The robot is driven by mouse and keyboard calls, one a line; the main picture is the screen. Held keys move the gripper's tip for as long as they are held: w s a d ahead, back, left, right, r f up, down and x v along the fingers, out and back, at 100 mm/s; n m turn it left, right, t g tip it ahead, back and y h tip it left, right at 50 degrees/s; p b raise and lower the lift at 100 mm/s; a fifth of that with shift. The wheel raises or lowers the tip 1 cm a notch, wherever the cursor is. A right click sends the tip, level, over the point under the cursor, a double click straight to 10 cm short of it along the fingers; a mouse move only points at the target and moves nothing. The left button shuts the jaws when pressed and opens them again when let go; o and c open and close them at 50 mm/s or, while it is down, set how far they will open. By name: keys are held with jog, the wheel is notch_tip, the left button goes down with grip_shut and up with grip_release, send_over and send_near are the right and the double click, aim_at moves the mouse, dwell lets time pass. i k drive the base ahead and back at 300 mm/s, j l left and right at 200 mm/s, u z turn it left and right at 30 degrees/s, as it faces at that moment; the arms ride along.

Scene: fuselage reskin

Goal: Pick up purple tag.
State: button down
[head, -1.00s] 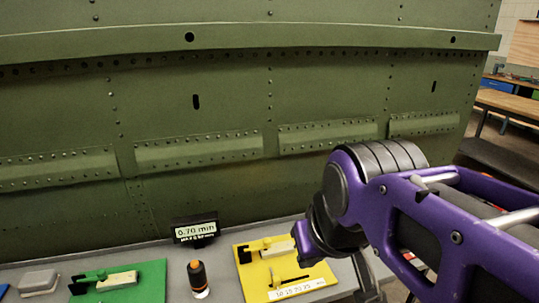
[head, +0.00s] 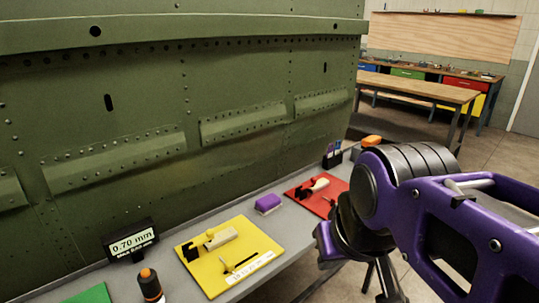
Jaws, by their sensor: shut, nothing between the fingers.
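A small purple block-like item (head: 268,203) with a pale lower edge lies on the grey bench in the head view, between the yellow board and the red board. It is the only loose purple thing I see; I cannot tell whether it is the tag. My gripper (head: 388,285) is at the lower right, below my purple arm. It is shut and empty, and partly hidden by the wrist and the frame's bottom edge. It appears to the right of the purple item and apart from it.
The yellow board (head: 228,255) with tools and the red board (head: 318,192) flank the item. A gauge display (head: 132,241) and orange-capped bottle (head: 150,286) stand left. A pen holder (head: 332,156) stands at the far end. The green fuselage panel (head: 150,120) rises behind the bench.

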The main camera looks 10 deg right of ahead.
aim_at(329, 154)
jog(key=i+l+z, duration=0.2)
jog(key=i+z, duration=0.3)
jog(key=i+l+u, duration=0.1)
jog(key=l, duration=0.45)
jog(key=i+l+u, duration=0.1)
jog(key=l, duration=0.4)
jog(key=i+l+u, duration=0.1)
jog(key=l, duration=0.45)
jog(key=i+l+u, duration=0.1)
jog(key=l, duration=0.5)
jog(key=i+l, duration=0.2)
jog(key=l, duration=0.35)
jog(key=i+l, duration=0.25)
jog(key=l, duration=0.3)
jog(key=k+u, duration=0.1)
jog(key=i+j, duration=0.1)
jog(key=j+u, duration=0.05)
jog(key=j, duration=0.05)
